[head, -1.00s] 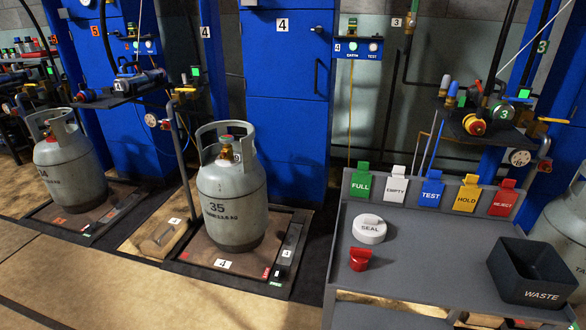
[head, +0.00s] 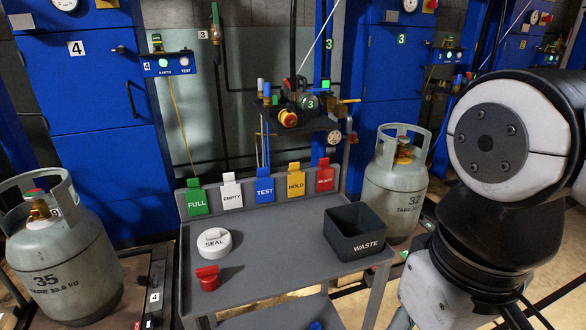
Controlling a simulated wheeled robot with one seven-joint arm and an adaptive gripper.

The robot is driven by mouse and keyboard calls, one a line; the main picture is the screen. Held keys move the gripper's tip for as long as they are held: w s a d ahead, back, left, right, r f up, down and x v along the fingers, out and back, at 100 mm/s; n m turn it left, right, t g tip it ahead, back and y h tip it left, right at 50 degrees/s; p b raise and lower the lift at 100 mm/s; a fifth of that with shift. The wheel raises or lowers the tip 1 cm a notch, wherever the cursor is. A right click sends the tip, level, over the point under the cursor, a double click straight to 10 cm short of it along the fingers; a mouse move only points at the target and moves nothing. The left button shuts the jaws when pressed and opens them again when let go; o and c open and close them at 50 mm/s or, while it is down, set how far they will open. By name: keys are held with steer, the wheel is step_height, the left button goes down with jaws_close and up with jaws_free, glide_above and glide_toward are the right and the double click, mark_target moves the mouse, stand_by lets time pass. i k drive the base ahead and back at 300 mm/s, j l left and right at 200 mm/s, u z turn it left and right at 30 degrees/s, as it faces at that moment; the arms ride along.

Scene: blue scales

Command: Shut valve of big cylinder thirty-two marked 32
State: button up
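The big grey cylinder marked 32 (head: 392,200) stands upright in the head view, right of the middle, behind the waste bin and the cart's right side. Its lower part is partly hidden by the cart. A collar surrounds its top, and inside it the brass valve with a small red top (head: 404,150) shows. I cannot tell whether the valve is open or shut. My arm fills the right side, apart from the cylinder in the picture. My gripper is not in view.
A grey cart (head: 275,250) in front holds a black waste bin (head: 357,232), a white seal tub (head: 214,242), a red object (head: 208,277) and several coloured tags. Cylinder 35 (head: 65,265) stands at the left. A filling station shelf (head: 305,122) is behind the cart.

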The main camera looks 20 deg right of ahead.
mark_target(402, 138)
steer(key=l+z, duration=0.1)
steer(key=l, duration=0.35)
steer(key=i+l+z, duration=0.15)
steer(key=l, duration=0.3)
steer(key=l+z, duration=0.1)
steer(key=l, duration=0.35)
steer(key=i+l+z, duration=0.1)
steer(key=l, duration=0.3)
steer(key=i+j, duration=0.15)
steer(key=i, duration=0.4)
steer(key=i+j+z, duration=0.1)
steer(key=i, duration=0.4)
